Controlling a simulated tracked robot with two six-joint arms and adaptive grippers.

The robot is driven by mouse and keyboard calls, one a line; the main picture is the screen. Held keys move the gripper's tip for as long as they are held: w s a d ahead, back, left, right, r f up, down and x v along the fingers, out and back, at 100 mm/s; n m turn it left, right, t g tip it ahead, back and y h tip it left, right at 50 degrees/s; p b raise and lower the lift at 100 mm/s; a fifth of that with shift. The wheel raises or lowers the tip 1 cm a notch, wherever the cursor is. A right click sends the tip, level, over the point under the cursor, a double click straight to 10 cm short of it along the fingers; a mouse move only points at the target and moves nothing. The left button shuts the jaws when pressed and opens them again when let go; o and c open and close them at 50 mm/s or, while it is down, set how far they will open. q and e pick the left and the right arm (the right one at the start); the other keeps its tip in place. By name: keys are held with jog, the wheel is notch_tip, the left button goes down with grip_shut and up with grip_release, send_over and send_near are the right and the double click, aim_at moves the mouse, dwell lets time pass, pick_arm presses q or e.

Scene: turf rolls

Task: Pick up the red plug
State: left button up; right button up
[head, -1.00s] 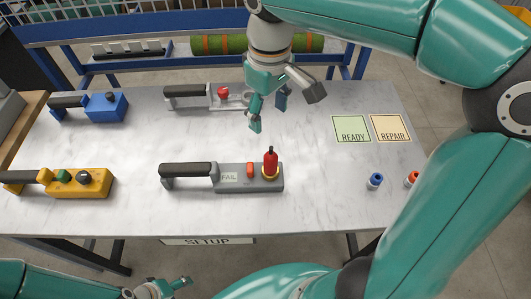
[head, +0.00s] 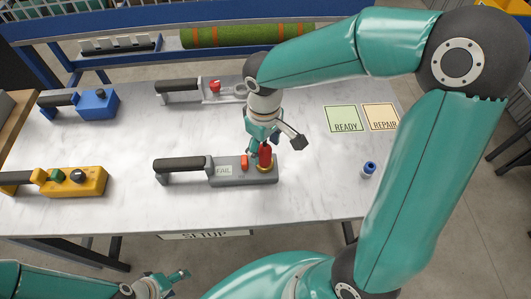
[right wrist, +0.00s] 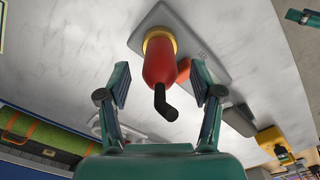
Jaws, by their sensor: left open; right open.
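The red plug (head: 265,156) stands upright in a brass-coloured ring on the grey device marked FAIL (head: 226,177). In the right wrist view the plug (right wrist: 160,62) shows its red body and black bent tip. My right gripper (head: 262,145) is open at the plug, and in the right wrist view its two fingers (right wrist: 160,88) stand on either side of it, with gaps between. In the head view the gripper hides part of the plug's top. My left gripper (head: 178,281) is open and empty at the bottom left, in front of the table.
A yellow device (head: 90,182) and a blue device (head: 95,106) stand at the left. A light grey device with a red knob (head: 215,87) is behind. READY (head: 343,119) and REPAIR (head: 381,116) cards lie at the right, with a blue-topped plug (head: 368,169) nearer.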

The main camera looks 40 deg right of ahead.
jog(key=shift+f, duration=0.85)
jog(key=c, duration=1.2)
grip_shut()
jog(key=shift+r, duration=0.2)
